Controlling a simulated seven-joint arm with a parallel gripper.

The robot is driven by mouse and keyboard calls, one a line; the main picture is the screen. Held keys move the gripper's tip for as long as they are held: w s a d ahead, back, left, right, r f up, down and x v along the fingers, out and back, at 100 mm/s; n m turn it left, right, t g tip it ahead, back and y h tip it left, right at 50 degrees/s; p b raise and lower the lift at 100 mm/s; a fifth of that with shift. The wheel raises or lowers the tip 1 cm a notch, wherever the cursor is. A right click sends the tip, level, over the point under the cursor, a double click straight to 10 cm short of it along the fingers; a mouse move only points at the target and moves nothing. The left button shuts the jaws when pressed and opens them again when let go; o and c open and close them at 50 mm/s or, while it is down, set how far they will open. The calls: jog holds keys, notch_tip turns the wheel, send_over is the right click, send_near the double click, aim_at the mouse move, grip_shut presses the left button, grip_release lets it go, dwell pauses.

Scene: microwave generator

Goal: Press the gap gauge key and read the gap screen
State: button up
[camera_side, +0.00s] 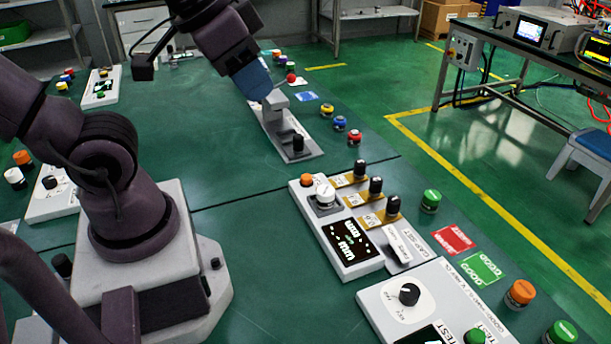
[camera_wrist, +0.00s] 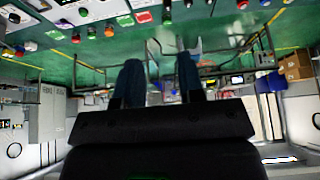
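My gripper (camera_side: 258,88) is in the upper middle of the side view, blue fingers pointing down, close to a grey lever-like fixture (camera_side: 275,105); I cannot tell whether they touch. In the wrist view my gripper (camera_wrist: 158,62) shows two separated fingers with nothing between them. No label that I can read marks the gap gauge key or gap screen. One panel has a dark screen with lit characters (camera_side: 349,243), an orange button (camera_side: 307,180) and a white knob (camera_side: 325,195).
Several black knobs on yellow plates (camera_side: 352,179) line the middle panel. A green button (camera_side: 430,200), red card (camera_side: 453,239), green card (camera_side: 480,268) and orange button (camera_side: 520,292) lie to its right. The green bench (camera_side: 200,120) has bare room left of the fixture.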

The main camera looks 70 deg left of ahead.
grip_shut()
dwell(1.4)
